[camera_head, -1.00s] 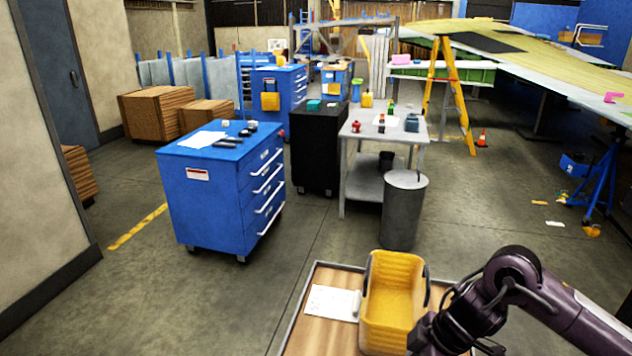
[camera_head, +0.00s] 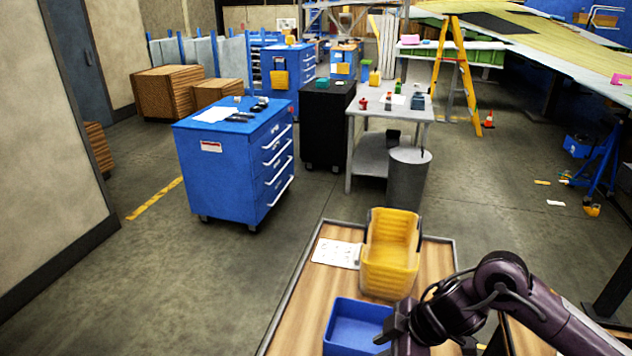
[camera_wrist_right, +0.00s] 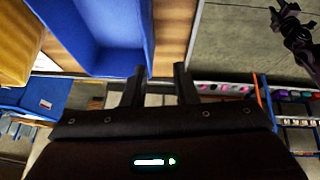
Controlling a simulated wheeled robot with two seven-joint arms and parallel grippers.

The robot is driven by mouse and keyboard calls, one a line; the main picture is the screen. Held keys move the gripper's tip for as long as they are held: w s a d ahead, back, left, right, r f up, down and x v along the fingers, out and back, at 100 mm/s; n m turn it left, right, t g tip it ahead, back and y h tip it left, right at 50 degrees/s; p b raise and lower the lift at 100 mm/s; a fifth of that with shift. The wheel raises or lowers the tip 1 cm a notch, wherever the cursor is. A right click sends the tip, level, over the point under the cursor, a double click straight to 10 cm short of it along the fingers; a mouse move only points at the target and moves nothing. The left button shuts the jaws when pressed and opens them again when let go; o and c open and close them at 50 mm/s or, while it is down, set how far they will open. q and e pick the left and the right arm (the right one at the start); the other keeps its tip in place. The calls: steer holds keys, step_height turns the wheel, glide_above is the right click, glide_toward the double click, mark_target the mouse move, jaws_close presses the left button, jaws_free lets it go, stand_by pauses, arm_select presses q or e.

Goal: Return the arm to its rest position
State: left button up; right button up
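My right arm (camera_head: 500,290) comes in from the lower right in the head view, bent at a dark purple joint. Its gripper (camera_head: 395,338) hangs over the near part of the tray table, beside the blue bin (camera_head: 340,322). In the right wrist view the two dark fingers of this gripper (camera_wrist_right: 160,86) stand apart with nothing between them. The blue bin (camera_wrist_right: 115,60) lies just beyond the fingers there. A dark jointed arm (camera_wrist_right: 295,35), probably my left, shows small at the upper right of the wrist view; its finger state is unclear.
A wood-topped table (camera_head: 300,310) with a grey rim holds a yellow bin (camera_head: 392,252) and a white sheet (camera_head: 338,253). Beyond stand a blue drawer cabinet (camera_head: 235,165), a grey bin (camera_head: 408,180) and a grey workbench (camera_head: 375,150). Open floor lies left.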

steer(key=a+r+m+t+y, duration=0.1)
steer(key=a+t, duration=0.2)
steer(key=a, duration=0.2)
steer(key=a+r+m+t, duration=0.1)
steer(key=a+m+t, duration=0.1)
steer(key=a, duration=0.3)
steer(key=s+d+f+m+g+h, duration=0.25)
steer(key=s+d+m, duration=0.25)
steer(key=s+d, duration=0.3)
steer(key=s+d+f+m+g+h, duration=0.2)
steer(key=s+d+f+m+h, duration=0.15)
steer(key=s+d+m, duration=0.45)
step_height(320, 180, down, 31)
steer(key=s+n+b, duration=0.1)
steer(key=n, duration=0.1)
arm_select(q)
steer(key=f, duration=0.1)
steer(key=s+f+b, duration=0.1)
steer(key=shift+f+b, duration=0.3)
arm_select(e)
steer(key=s+d+f+g, duration=0.1)
steer(key=s+d+f, duration=0.1)
steer(key=s+f, duration=0.8)
steer(key=s+d+f+g, duration=0.1)
steer(key=s+d+f, duration=0.1)
steer(key=s+f, duration=0.7)
steer(key=shift+s+d+f+n, duration=0.25)
steer(key=shift+s+f+n, duration=0.1)
steer(key=shift+s, duration=0.1)
steer(key=shift+w, duration=0.1)
